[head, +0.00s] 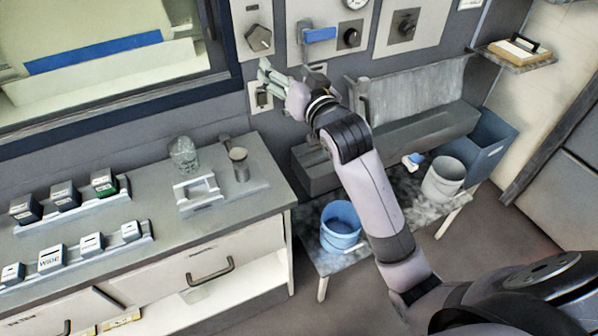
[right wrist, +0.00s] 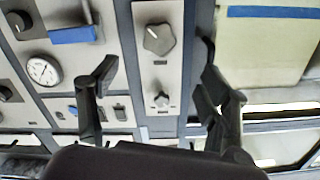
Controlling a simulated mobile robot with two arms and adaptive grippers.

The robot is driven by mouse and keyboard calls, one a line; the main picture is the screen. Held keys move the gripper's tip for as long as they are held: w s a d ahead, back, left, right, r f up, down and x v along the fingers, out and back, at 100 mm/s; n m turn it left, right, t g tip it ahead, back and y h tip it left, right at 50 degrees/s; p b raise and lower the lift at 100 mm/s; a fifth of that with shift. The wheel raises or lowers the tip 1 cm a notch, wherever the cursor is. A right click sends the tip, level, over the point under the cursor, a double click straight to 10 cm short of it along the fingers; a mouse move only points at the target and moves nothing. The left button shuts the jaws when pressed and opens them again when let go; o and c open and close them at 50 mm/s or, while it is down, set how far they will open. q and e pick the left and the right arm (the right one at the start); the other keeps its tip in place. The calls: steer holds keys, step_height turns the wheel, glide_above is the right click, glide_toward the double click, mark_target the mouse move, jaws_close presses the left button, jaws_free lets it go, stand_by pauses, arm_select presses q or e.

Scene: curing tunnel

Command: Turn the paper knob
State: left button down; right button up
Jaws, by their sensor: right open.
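A grey, lobed knob (head: 259,38) sits on a pale upright plate beside the window in the head view. The labels are too small to read, so I cannot tell which one is the paper knob. My right gripper (head: 268,74) is just below the large knob in the head view. In the right wrist view my right gripper (right wrist: 158,62) is open and empty, its fingers on either side of the plate. I see no contact. My left gripper is out of view.
A blue handle (head: 320,34) and another knob plate (head: 405,27) are to the right on the wall. A switch (head: 262,97) is close to my right gripper. A counter (head: 268,205) with blocks and a glass stands below left. A blue bucket (head: 341,226) is on a low table.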

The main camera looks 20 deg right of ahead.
steer(key=s+f+n+g, duration=0.1)
steer(key=s+f+g, duration=0.2)
steer(key=f, duration=0.7)
steer(key=s+f+g, duration=0.2)
steer(key=s+f, duration=0.2)
steer(key=f, duration=0.7)
steer(key=shift+s+a+n+g, duration=0.35)
steer(key=shift+a+n+g, duration=0.05)
steer(key=shift+a, duration=0.05)
steer(key=s+a+f+n+g, duration=0.15)
steer(key=s+f+g, duration=0.35)
steer(key=s, duration=0.9)
steer(key=s+f+n+g, duration=0.2)
steer(key=s+f+g, duration=0.3)
steer(key=s, duration=0.8)
step_height(320, 180, down, 26)
steer(key=s, duration=0.2)
steer(key=s+d+f+g, duration=0.1)
steer(key=s+d+f, duration=0.2)
steer(key=s+f, duration=1.4)
steer(key=shift+f+h, duration=0.3)
